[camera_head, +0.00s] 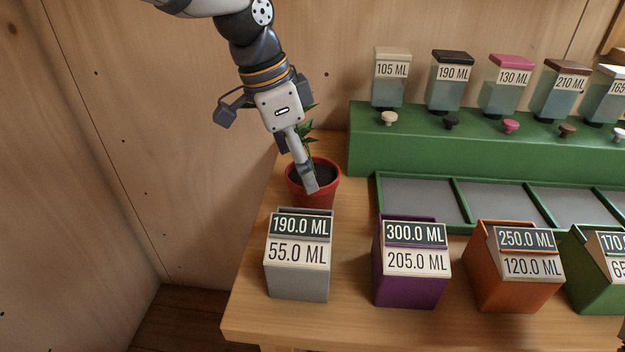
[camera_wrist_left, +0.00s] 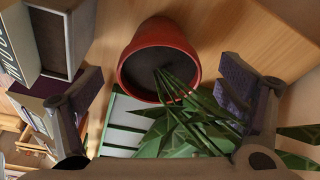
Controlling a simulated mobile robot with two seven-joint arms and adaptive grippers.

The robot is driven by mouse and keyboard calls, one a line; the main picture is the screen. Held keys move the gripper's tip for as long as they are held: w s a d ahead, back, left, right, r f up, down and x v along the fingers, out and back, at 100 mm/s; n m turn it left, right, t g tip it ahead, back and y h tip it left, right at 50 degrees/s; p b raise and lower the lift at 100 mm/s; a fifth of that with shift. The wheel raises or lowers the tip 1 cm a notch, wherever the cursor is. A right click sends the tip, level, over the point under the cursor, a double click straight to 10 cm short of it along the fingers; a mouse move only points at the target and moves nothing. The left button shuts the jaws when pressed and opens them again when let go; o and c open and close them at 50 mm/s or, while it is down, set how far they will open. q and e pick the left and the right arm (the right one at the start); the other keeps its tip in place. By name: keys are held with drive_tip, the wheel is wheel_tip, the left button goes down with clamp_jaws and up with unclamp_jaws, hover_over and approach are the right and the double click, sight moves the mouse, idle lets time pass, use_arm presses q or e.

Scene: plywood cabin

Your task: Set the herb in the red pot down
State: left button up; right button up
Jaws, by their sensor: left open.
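The red pot (camera_head: 313,189) with dark soil and a green leafy herb (camera_head: 307,133) stands upright on the wooden table, behind the grey container. My left gripper (camera_head: 298,168) is above and in front of the pot and covers part of the herb. In the left wrist view the gripper (camera_wrist_left: 160,92) has its fingers wide apart. The red pot (camera_wrist_left: 133,72) shows beyond them, and the herb's leaves (camera_wrist_left: 190,125) reach towards the right finger. Neither finger grips the pot. My right gripper is not in view.
Labelled grey (camera_head: 298,282), purple (camera_head: 410,290) and orange (camera_head: 515,296) containers stand along the front of the table (camera_head: 248,318). A green dispenser stand (camera_head: 440,150) with several jars and a green divided tray (camera_head: 466,226) lie to the right. Plywood walls close the left and back.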

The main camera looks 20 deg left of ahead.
use_arm(q)
drive_tip(key=x, duration=0.5)
drive_tip(key=d+x, duration=0.1)
drive_tip(key=x, duration=0.1)
drive_tip(key=shift+w+f, duration=0.2)
drive_tip(key=shift+w, duration=0.1)
drive_tip(key=shift+r, duration=0.1)
drive_tip(key=c, duration=1.4)
